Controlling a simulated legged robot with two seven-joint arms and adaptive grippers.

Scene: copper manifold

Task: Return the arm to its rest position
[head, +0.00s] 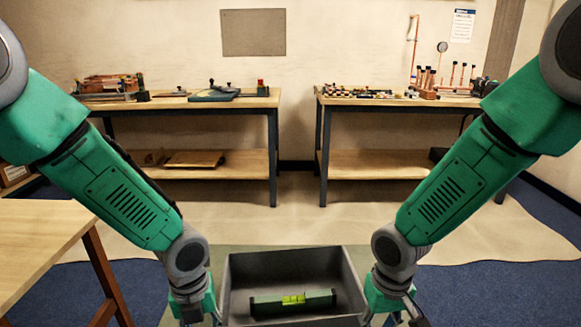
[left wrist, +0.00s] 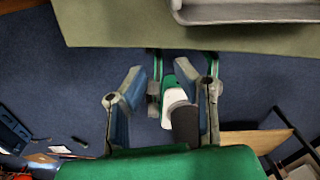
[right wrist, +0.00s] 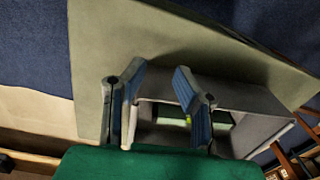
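My left gripper (head: 197,318) hangs low at the left side of a grey bin (head: 238,290). In the left wrist view its fingers (left wrist: 160,95) are apart with nothing held between them. My right gripper (head: 396,318) hangs at the right side of the bin, its tips cut off by the frame. In the right wrist view its fingers (right wrist: 158,100) are apart, with the bin (right wrist: 255,98) seen behind and between them. Whether a finger touches the bin wall is unclear. A dark green spirit level (head: 293,301) with a yellow-green vial lies in the bin.
A wooden table (head: 40,235) stands close at the left. Two workbenches stand against the back wall: the left one (head: 190,103) holds tools, the right one (head: 400,100) holds copper pipework (head: 430,85) and small parts. Open floor (head: 300,215) lies between the bin and benches.

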